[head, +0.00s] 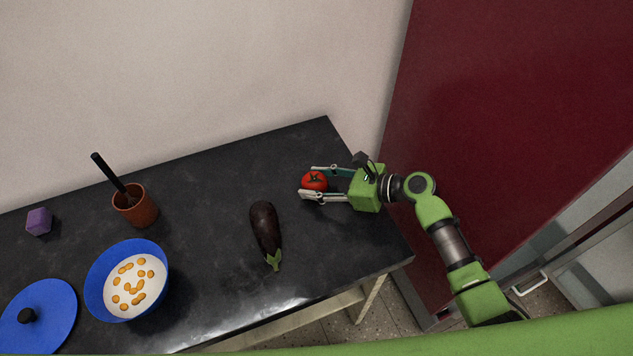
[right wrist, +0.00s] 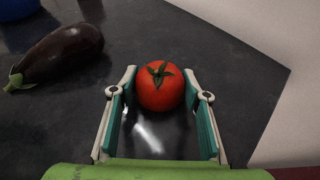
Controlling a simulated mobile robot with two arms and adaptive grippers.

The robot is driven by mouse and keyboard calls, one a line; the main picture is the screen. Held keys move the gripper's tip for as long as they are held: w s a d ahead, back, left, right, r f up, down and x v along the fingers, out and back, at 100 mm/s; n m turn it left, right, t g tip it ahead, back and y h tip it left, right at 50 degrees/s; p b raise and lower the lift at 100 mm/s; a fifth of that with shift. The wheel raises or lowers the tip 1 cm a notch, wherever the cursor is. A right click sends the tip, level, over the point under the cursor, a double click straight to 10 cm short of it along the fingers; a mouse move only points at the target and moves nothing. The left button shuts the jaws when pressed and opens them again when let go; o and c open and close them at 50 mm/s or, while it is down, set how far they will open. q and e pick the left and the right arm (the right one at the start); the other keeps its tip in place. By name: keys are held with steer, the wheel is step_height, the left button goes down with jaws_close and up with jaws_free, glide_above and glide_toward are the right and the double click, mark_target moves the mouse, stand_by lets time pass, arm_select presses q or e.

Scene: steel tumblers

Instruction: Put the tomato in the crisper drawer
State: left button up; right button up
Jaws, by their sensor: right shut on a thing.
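The red tomato (head: 314,181) with a green stem is near the right end of the dark table. My right gripper (head: 312,183) is shut on it, one finger on each side. In the right wrist view the tomato (right wrist: 160,86) sits between the fingertips, stem up, close to the tabletop; I cannot tell whether it touches the table. I cannot make out the crisper drawer for certain. My left gripper is not in view.
An eggplant (head: 266,232) lies left of my right gripper. A blue bowl (head: 98,291), blue lid (head: 55,318), brown cup (head: 135,208) with a dark utensil and purple block (head: 39,221) are further left. A tall dark red panel (head: 510,120) stands right; a light handle (head: 529,283) shows below.

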steer(key=o, duration=1.1)
steer(key=shift+o, duration=0.2)
